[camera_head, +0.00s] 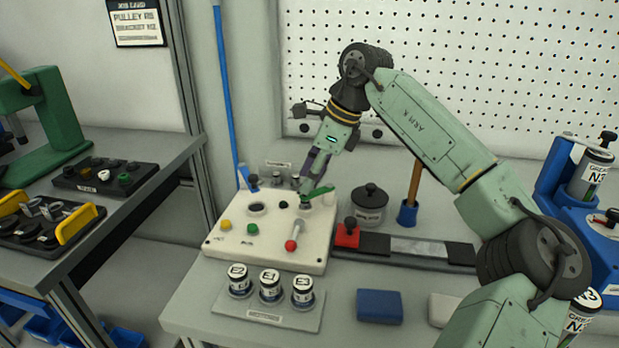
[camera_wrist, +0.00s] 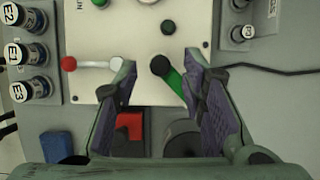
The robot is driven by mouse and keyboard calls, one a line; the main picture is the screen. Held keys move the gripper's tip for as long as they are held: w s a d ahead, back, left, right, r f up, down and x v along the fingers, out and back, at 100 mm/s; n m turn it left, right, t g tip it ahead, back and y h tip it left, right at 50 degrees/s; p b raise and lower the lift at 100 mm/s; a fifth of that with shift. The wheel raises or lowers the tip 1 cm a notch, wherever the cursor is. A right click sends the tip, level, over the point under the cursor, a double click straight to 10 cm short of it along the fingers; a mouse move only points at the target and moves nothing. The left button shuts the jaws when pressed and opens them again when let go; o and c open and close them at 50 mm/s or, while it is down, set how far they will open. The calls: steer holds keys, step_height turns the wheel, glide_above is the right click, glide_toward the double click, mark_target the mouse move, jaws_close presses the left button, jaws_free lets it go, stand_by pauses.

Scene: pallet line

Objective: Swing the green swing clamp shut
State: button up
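The green swing clamp (camera_head: 321,191) is a short green arm on the right back part of the cream fixture box (camera_head: 225,245). In the wrist view the green arm (camera_wrist: 174,88) runs from a round black knob toward the lower right, tilted between my fingers. My gripper (camera_head: 304,187) points down at the clamp from above. In the wrist view my gripper (camera_wrist: 160,72) is open, with one purple-padded finger on each side of the clamp. The right finger is close to the green arm; I cannot tell whether they touch.
A lever with a red ball (camera_head: 291,245) stands on the box in front of the clamp. A red block with a black knob (camera_head: 347,236) and a dark lidded pot (camera_head: 370,203) stand to the right. Labelled canisters (camera_head: 270,284) sit in front. A blue block (camera_head: 379,306) lies nearby.

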steer(key=v, duration=1.1)
